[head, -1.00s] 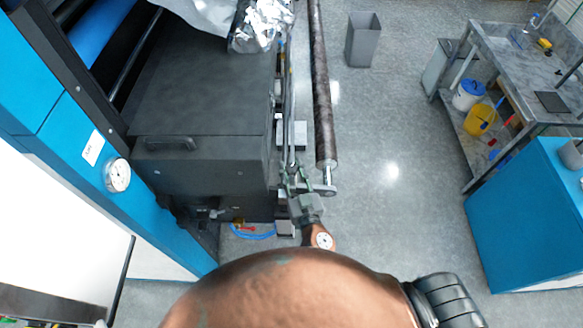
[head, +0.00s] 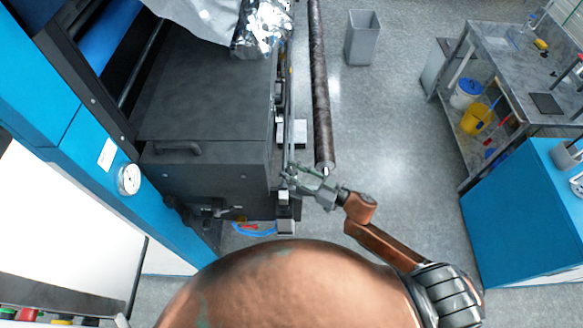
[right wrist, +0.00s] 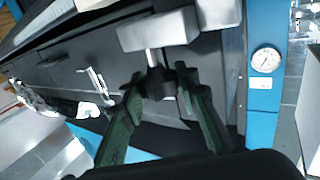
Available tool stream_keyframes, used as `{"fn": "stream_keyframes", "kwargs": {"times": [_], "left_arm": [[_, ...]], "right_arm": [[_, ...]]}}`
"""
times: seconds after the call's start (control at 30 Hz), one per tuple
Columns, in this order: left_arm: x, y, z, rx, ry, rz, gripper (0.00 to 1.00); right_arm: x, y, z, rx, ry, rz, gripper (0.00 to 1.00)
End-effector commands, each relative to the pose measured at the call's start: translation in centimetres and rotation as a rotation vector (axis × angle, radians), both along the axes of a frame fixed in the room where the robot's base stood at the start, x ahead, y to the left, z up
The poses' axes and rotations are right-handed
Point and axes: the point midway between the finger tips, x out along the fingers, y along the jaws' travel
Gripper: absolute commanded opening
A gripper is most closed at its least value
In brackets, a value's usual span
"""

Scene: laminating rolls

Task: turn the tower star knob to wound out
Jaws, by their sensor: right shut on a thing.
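The tower star knob (right wrist: 157,87) shows in the right wrist view as a small dark knob on a short pale shaft below a light grey block (right wrist: 158,30). My right gripper (right wrist: 162,78) has its two green fingers on either side of the knob and is shut on it. In the head view my right gripper (head: 291,177) is at the near end of the machine's right side, and its fingers hide the knob there. How far the knob is turned cannot be read. My left gripper is not in view.
A long dark roller (head: 321,90) runs close beside the gripper. The dark machine housing (head: 205,100) stands left, with a gauge (head: 129,179) on the blue frame. A grey bin (head: 362,38) and a blue cabinet (head: 520,220) stand right. The floor between is clear.

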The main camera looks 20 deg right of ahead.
Motion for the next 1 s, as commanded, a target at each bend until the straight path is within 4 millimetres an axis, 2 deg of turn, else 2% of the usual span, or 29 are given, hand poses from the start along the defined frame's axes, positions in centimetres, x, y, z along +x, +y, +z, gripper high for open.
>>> {"fn": "stream_keyframes", "kwargs": {"times": [0.23, 0.47, 1.0], "left_arm": [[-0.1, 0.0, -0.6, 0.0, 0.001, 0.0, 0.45], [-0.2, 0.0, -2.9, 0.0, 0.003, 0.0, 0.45], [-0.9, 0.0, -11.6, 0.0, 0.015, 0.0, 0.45]], "right_arm": [[0.3, -0.2, -0.2, -0.01, -0.004, 0.235, 0.05], [0.4, -0.2, -0.4, -0.009, -0.004, 0.452, 0.05], [0.3, 0.1, -0.8, -0.004, -0.002, 0.953, 0.05]]}}
